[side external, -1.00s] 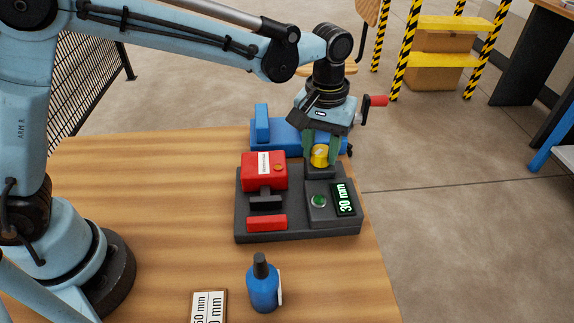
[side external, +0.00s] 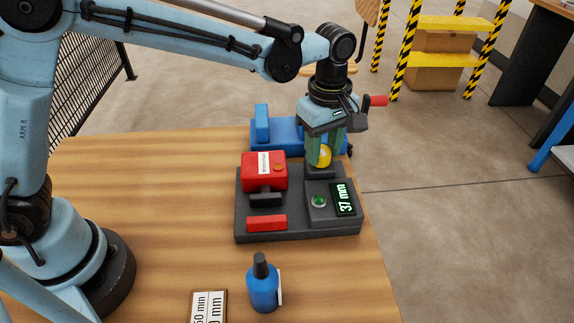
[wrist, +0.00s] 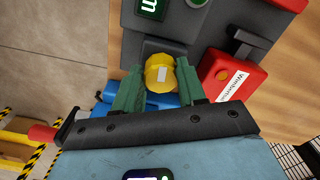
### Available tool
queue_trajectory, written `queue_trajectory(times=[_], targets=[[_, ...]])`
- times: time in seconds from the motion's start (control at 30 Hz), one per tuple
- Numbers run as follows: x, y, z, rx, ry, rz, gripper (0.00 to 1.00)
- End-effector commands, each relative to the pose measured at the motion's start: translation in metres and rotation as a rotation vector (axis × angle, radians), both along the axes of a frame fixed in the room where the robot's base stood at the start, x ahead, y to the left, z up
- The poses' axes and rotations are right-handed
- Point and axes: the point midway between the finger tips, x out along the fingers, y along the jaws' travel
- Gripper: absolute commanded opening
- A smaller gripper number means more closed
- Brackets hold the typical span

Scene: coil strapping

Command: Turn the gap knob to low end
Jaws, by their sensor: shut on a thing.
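The yellow gap knob (side external: 323,156) sits at the back right of the dark machine base (side external: 275,229). My gripper (side external: 325,150) reaches down from above with its green fingers on either side of the knob and is shut on it. In the wrist view the knob (wrist: 160,74) lies between the two green fingers (wrist: 160,88) and shows a pale mark on its face. The display (side external: 344,199) in front of the knob reads 37 mm. A green button (side external: 319,200) is beside the display.
A red block with a white label (side external: 264,171) stands left of the knob on the base, with a red bar (side external: 267,223) in front. A blue vise-like body (side external: 280,134) is behind. A blue bottle (side external: 263,287) and a card (side external: 208,307) stand near the front.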

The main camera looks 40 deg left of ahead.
Motion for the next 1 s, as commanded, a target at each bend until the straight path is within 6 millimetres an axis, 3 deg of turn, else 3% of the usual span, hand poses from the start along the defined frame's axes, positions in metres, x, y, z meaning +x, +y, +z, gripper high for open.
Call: queue_trajectory(times=[0.5,1.0], targets=[[0.002,0.0,0.0005,0.001,-0.001,0.34,0.1],[0.0023,0.0002,0.0005,0.001,-0.001,0.404,0.1]])
